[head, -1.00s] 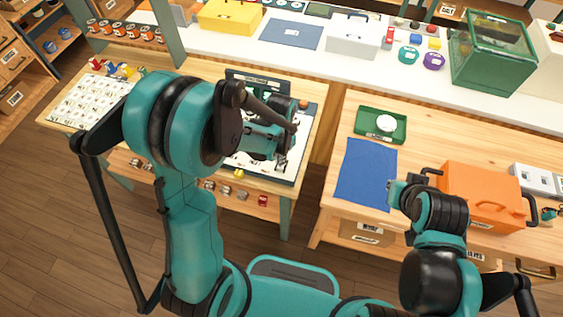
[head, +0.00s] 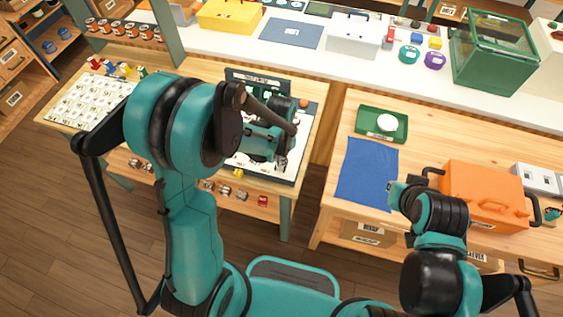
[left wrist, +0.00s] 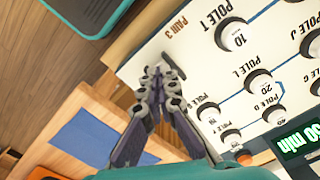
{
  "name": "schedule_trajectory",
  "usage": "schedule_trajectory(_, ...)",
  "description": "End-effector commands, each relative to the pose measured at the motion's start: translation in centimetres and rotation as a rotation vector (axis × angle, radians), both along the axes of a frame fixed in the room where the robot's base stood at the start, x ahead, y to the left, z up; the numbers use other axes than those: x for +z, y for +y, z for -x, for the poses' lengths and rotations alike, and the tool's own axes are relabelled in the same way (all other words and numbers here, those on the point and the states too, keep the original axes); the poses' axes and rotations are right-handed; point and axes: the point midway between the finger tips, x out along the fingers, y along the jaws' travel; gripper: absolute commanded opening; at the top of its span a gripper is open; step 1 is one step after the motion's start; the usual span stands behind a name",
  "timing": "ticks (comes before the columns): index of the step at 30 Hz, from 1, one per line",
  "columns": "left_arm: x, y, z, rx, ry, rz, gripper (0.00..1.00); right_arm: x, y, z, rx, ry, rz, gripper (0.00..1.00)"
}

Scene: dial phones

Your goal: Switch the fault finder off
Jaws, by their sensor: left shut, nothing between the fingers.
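The fault finder is a white panel with a dark frame (head: 299,150) on the left bench, mostly covered by my left arm in the head view. In the left wrist view its white face (left wrist: 190,85) carries several round knobs labelled POLE, a green-lit display (left wrist: 300,138) and a small orange button (left wrist: 244,157). My left gripper (left wrist: 160,72) is shut and empty, with its fingertips over the panel's edge beside the PAIR 3 lettering. I cannot tell whether they touch it. The left gripper is mostly hidden in the head view (head: 281,163). My right gripper (head: 396,194) is over the blue cloth, its fingers unclear.
A blue cloth (head: 362,172), a green tray (head: 370,131) with a white round item, and an orange case (head: 480,190) are on the right bench. A card of white tiles (head: 85,105) lies left of the arm. A gap separates the benches.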

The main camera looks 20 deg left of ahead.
Motion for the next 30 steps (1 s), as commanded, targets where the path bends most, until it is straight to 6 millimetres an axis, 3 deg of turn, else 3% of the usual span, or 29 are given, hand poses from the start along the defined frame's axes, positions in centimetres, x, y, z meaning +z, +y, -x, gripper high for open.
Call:
schedule_trajectory(17, -0.5, 0.0, 0.0, 0.000, 0.000, 0.000, 0.00, -0.5, 0.0, 0.0, 0.000, 0.000, 0.000, 0.00)
schedule_trajectory(30, 3.0, 0.0, 0.0, 0.000, 0.000, 0.000, 0.00, 2.1, 0.0, 0.0, 0.000, 0.000, 0.000, 0.00)
